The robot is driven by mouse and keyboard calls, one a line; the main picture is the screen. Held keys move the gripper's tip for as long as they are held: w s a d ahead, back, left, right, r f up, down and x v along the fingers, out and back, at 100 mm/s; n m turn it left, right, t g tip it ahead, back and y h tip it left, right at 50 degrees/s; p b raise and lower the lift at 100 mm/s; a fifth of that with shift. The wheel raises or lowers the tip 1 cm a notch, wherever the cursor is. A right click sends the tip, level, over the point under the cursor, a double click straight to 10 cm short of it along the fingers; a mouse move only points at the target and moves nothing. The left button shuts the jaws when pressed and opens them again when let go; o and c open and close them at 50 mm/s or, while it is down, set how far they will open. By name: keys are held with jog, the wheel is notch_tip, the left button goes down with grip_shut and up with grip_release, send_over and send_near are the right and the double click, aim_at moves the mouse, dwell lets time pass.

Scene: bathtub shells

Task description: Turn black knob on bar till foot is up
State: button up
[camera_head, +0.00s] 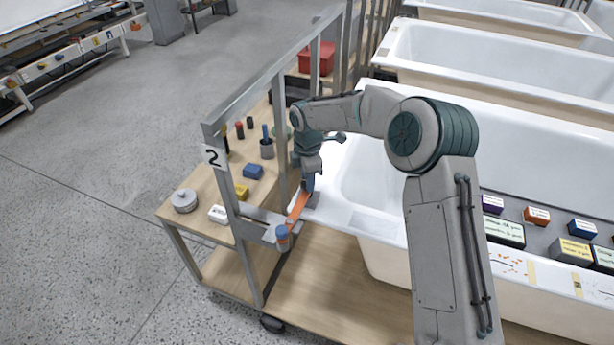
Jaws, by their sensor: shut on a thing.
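An orange bar (297,210) reaches from the grey frame of cart 2 to the near left corner of a white bathtub (340,216). A blue-capped cylinder (283,236) stands at the bar's near end. My gripper (308,190) points down at the bar's far end, by the tub rim, and is shut on what seems to be the black knob. The gripper hides the knob, so its turn cannot be seen. A small dark pad (315,201) shows beside the fingertips, and I cannot tell whether the foot is up or touching the rim.
The cart's upright posts and top rail (270,85) stand close left of my arm. Its wooden shelf (185,222) holds a round metal piece (184,201), a blue block (253,171) and small tools. Open floor lies left.

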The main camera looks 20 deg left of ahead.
jog(key=shift+w+a+r+n, duration=0.1)
jog(key=shift+r+n, duration=0.05)
jog(key=shift+n, duration=0.45)
jog(key=o, duration=1)
notch_tip(320, 180, up, 14)
jog(key=shift+f+b, duration=0.15)
jog(key=shift+b, duration=0.2)
